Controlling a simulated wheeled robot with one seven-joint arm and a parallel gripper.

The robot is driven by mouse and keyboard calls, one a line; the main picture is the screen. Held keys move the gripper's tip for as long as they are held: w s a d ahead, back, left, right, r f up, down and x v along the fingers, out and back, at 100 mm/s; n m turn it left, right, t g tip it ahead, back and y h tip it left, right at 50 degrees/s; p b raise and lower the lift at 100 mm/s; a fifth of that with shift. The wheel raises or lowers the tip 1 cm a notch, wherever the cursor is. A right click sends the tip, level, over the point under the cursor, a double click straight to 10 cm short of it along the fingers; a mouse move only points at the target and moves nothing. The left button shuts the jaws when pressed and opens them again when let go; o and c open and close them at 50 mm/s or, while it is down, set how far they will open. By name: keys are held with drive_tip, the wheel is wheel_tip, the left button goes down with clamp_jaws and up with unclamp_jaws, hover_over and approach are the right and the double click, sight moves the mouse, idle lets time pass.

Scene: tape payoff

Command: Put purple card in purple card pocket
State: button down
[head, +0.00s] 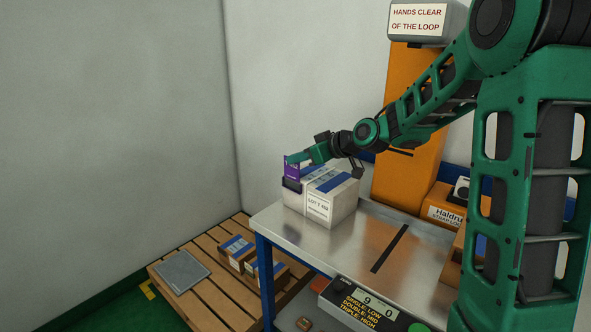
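The purple card (292,169) stands upright at the left end of a white carton (345,203) on the metal table. A dark purple pocket (291,185) is on that end of the carton, directly below the card. The card's lower edge meets the pocket's mouth; how deep it sits inside I cannot tell. My gripper (298,158) reaches in from the right, over the carton, with its green fingers shut on the card's upper part. The far finger is hidden.
The metal table (285,222) has bare room right of the carton, with a dark slot (390,248) across it. An orange column (400,150) stands behind. A wooden pallet (215,294) with small boxes (238,252) and a grey plate (181,271) is lower left. A control panel (365,305) is at the front.

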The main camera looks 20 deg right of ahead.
sight(292, 169)
wheel_tip(292, 169, down, 3)
drive_tip(key=shift+f, duration=0.1)
drive_tip(key=c, duration=2)
unclamp_jaws()
drive_tip(key=shift+c, duration=0.2)
